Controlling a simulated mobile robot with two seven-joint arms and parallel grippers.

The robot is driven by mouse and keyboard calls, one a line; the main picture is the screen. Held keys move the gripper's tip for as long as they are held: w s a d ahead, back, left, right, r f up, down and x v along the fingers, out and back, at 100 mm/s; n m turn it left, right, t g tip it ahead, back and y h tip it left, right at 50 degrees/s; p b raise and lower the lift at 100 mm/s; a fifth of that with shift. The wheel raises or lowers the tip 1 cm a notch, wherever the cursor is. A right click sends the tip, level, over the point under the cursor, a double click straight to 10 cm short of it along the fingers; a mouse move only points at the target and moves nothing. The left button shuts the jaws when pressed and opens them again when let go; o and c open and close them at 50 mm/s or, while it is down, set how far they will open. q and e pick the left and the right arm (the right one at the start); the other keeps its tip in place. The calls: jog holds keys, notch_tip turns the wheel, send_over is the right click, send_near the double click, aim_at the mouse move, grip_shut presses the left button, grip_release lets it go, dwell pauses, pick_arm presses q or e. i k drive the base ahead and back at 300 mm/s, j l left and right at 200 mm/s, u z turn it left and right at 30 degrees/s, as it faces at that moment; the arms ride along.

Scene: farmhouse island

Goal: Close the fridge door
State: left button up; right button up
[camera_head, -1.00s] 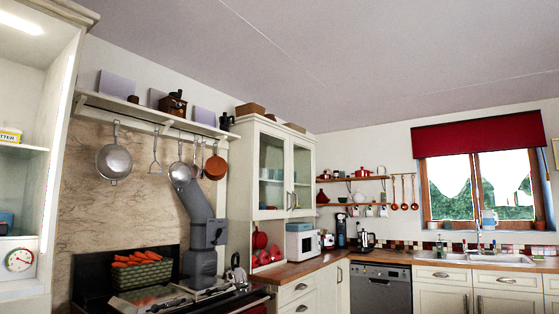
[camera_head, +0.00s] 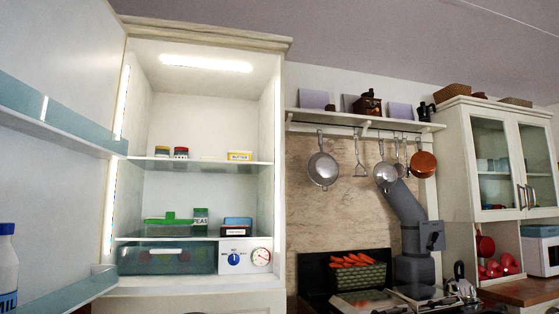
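The fridge (camera_head: 272,180) stands open at the left, with a lit interior of shelves. Its door (camera_head: 60,55) is swung wide open and fills the left edge of the view, its inner side with pale teal shelves (camera_head: 50,105) facing me. A milk bottle (camera_head: 6,270) stands at the door's lower left, cut by the frame. The door's outer edge and any handle are out of view. Neither of my grippers shows.
Inside the fridge are jars (camera_head: 181,153), a butter box (camera_head: 240,156), a green-lidded container (camera_head: 168,223), a teal drawer (camera_head: 150,260) and a dial (camera_head: 262,257). Right of it are hanging pans (camera_head: 322,168), a carrot basket (camera_head: 356,273) and a glass-door cabinet (camera_head: 490,165).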

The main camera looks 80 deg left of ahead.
aim_at(61, 61)
jog(key=k+u, duration=0.1)
jog(key=u, duration=2.55)
jog(key=k+j, duration=0.1)
jog(key=j, duration=0.5)
jog(key=k+j, duration=0.1)
jog(key=j, duration=0.45)
jog(key=k+j, duration=0.1)
jog(key=j, duration=0.5)
jog(key=k+j, duration=0.1)
jog(key=j, duration=0.5)
jog(key=i, duration=0.5)
